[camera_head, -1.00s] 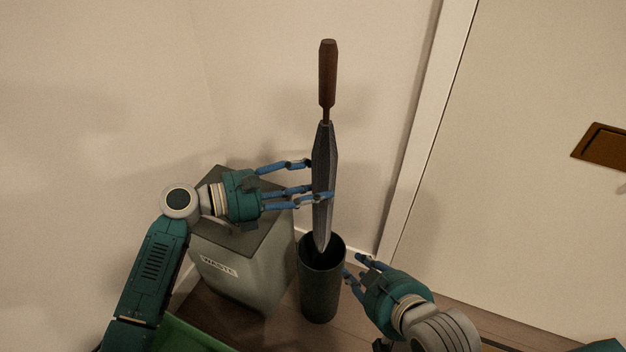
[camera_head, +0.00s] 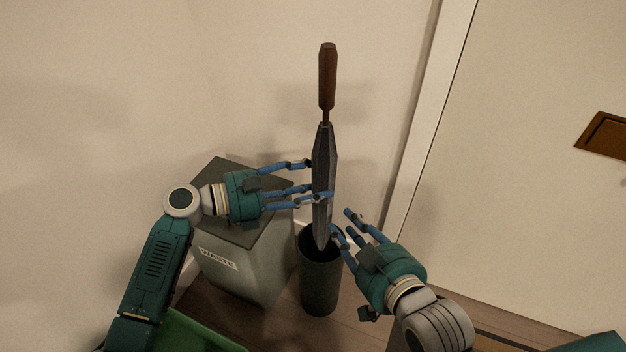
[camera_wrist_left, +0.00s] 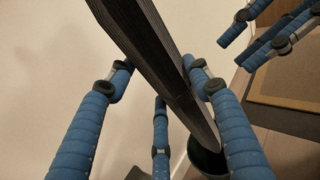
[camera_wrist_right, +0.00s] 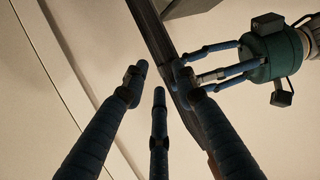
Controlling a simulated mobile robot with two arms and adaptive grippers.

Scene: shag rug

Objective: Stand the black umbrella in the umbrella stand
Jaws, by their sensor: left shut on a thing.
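The black umbrella (camera_head: 322,150) is upright with its brown handle (camera_head: 328,75) on top, and its pointed lower end shows at the mouth of the dark cylindrical umbrella stand (camera_head: 319,285). I cannot tell how far the tip is inside. My left gripper (camera_head: 318,182) is shut on the umbrella's middle from the left. The left wrist view shows the umbrella's dark folds (camera_wrist_left: 160,60) between the fingers and the stand (camera_wrist_left: 208,160) beyond. My right gripper (camera_head: 342,222) is open just right of the umbrella's lower part; its spread fingers also show in the right wrist view (camera_wrist_right: 158,85).
A grey bin labelled WASTE (camera_head: 245,268) stands directly left of the stand. A white door (camera_head: 530,210) with a brown handle plate (camera_head: 606,135) is at the right. A green object (camera_head: 195,332) lies at the lower left. The wall is close behind the stand.

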